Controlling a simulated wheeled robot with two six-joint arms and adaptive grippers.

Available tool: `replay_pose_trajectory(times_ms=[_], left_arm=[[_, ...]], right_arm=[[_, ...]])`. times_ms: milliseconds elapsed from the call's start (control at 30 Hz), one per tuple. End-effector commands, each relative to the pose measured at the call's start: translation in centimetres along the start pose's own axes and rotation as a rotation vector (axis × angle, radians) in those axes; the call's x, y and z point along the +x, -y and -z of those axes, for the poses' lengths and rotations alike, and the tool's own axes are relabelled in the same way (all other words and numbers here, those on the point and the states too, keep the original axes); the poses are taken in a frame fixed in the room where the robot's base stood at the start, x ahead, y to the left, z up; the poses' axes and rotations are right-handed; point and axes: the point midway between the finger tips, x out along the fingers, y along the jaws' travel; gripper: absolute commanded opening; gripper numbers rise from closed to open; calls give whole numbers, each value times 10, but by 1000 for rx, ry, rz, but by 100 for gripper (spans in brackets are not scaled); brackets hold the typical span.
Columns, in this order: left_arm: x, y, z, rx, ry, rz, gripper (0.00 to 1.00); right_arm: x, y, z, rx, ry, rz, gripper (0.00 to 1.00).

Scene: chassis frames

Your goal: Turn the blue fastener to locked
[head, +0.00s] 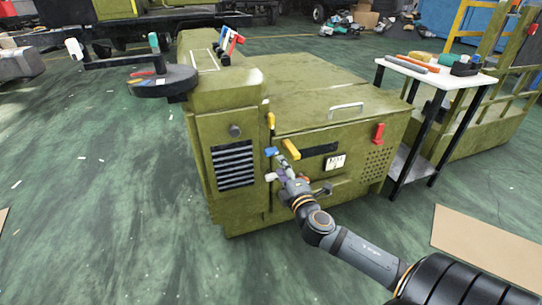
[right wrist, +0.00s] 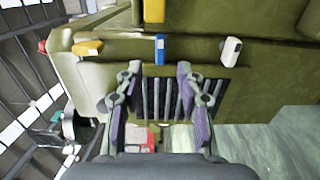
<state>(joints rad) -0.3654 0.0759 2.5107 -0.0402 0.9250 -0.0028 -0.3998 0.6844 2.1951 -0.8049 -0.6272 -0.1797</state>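The blue fastener (head: 270,151) sits on the front edge of a green machine housing (head: 310,85), between a yellow fastener (head: 271,121) above and a white one below. In the right wrist view the blue fastener (right wrist: 160,49) stands in a row with the yellow fastener (right wrist: 88,48) and the white fastener (right wrist: 231,51). My right gripper (head: 282,163) is close to the blue fastener. In the wrist view its two fingers (right wrist: 158,78) are spread, with the blue fastener beyond the gap between them, and nothing is held. My left gripper does not show.
A yellow handle (head: 291,149) sticks out just right of the blue fastener. A red handle (head: 378,133) is farther right on the panel. A white-topped table (head: 440,76) with tools stands at the right. Green floor (head: 110,220) is clear at left.

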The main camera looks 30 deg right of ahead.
Motion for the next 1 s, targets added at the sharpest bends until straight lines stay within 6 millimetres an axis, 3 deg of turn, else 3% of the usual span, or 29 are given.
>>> replay_pose_trajectory(times_ms=[300, 433, 800, 1000], left_arm=[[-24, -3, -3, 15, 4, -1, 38], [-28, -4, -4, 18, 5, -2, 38], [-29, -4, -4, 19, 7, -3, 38], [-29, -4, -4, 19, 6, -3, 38]], right_arm=[[66, 2, 1, 10, -1, -4, 38], [84, 2, 1, 8, -1, -1, 38], [92, 0, 2, 6, -4, 0, 38], [92, 0, 2, 6, -4, 0, 12]])
